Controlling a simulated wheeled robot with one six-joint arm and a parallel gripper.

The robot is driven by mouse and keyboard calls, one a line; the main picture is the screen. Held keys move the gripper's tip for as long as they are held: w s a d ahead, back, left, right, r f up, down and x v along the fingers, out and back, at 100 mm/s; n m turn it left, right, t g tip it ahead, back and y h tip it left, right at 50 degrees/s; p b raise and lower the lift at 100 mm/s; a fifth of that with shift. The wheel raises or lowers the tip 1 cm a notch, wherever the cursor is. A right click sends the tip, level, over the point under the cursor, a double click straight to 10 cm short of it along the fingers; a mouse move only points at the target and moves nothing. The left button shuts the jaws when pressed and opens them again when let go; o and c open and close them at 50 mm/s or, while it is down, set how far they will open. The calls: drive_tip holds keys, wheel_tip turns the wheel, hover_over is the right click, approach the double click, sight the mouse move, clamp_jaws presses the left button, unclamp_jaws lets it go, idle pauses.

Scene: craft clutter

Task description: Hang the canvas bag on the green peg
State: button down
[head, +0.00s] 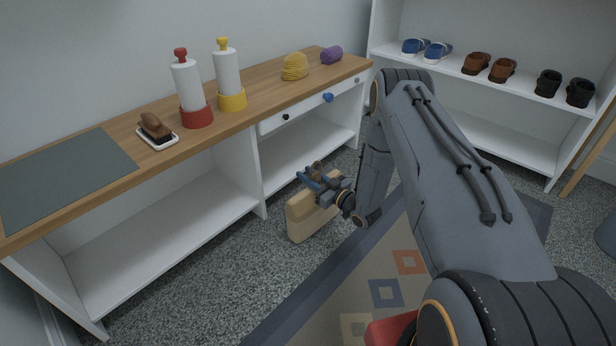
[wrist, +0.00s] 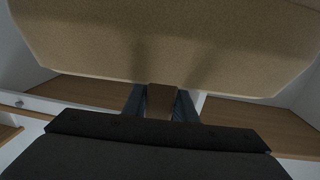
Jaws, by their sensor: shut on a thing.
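The canvas bag (head: 312,216) is tan and hangs from my gripper (head: 318,181) in front of the bench's lower shelf, above the grey floor. In the wrist view the bag (wrist: 165,40) fills the top of the picture. There my gripper (wrist: 160,103) is shut on a brown piece, which looks like the bag's handle (wrist: 161,97), between the two fingers. No green peg shows in either view.
A wooden-topped bench (head: 130,125) carries a red-based roll holder (head: 187,90), a yellow-based one (head: 229,75), a brush on a white dish (head: 157,139) and yarn (head: 295,66). A shoe shelf (head: 450,65) stands behind. A patterned rug (head: 330,305) lies on the floor.

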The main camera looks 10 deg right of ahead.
drive_tip(key=shift+f, duration=0.1)
drive_tip(key=c, duration=1.4)
unclamp_jaws()
drive_tip(key=shift+c, duration=0.2)
drive_tip(key=shift+f+b, duration=0.1)
drive_tip(key=shift+b, duration=0.2)
